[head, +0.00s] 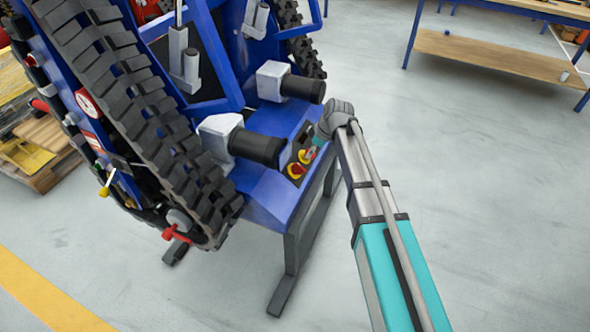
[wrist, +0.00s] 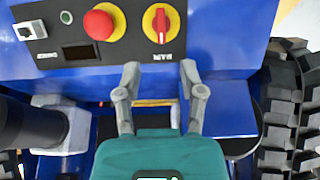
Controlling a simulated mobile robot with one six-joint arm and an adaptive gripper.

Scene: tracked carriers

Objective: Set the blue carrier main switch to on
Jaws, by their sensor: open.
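The main switch (wrist: 161,23) shows in the wrist view as a red handle on a yellow disc, with the handle upright in the picture. Its MAIN label (wrist: 169,57) reads upside down. It sits at the right end of a dark control panel (wrist: 124,47) on the blue carrier (wrist: 230,92). My gripper (wrist: 160,75) is open and empty, its fingertips below the switch in the picture and apart from the handle. In the head view the carrier (head: 268,198) stands at left centre, and my arm reaches its panel from the right. The fingertips are hard to make out there.
A red mushroom button (wrist: 98,22) on a yellow disc is beside the switch. Dark motors (head: 257,147) with white housings stick out near the panel. A rubber track (head: 130,95) rises at left. The floor (head: 480,190) at right is clear up to a workbench (head: 500,62).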

